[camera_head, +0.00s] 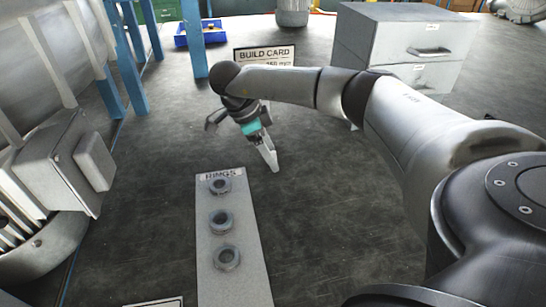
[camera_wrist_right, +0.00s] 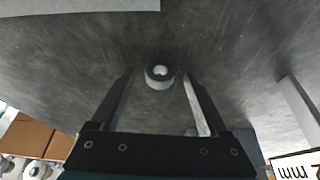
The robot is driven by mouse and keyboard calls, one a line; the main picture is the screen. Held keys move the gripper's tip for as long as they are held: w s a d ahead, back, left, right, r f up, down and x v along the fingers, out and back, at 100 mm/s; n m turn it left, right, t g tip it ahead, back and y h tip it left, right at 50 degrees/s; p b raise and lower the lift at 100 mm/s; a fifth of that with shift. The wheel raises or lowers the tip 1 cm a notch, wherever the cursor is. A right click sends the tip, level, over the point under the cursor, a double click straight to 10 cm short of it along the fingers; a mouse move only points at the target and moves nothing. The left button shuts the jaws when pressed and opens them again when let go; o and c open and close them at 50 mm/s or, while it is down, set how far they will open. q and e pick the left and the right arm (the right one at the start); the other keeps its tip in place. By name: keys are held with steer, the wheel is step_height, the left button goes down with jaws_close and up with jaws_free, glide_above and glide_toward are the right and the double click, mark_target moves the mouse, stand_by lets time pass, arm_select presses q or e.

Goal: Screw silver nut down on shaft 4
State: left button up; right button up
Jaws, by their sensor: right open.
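In the wrist view, a small round grey metal piece (camera_wrist_right: 160,76) with a bright centre sits on the dark bench top, between and just beyond my right fingertips. It looks like a nut, but I cannot tell for sure. My right gripper (camera_head: 270,160) is open and points down over the bench, just beyond the rings board; its fingers also show in the wrist view (camera_wrist_right: 160,85), apart and with nothing gripped. The round piece does not show clearly in the head view. I cannot make out a numbered shaft 4. My left gripper is not in view.
A pale board labelled RINGS (camera_head: 232,280) holds three grey rings (camera_head: 221,221). A build card (camera_head: 265,54) stands behind the gripper. A grey drawer cabinet (camera_head: 385,45) is at the back right, a blue tray (camera_head: 200,38) at the back. Grey machinery (camera_head: 55,165) stands left.

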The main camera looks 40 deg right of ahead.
steer(key=shift+f, duration=0.2)
jaws_close()
stand_by(0.6)
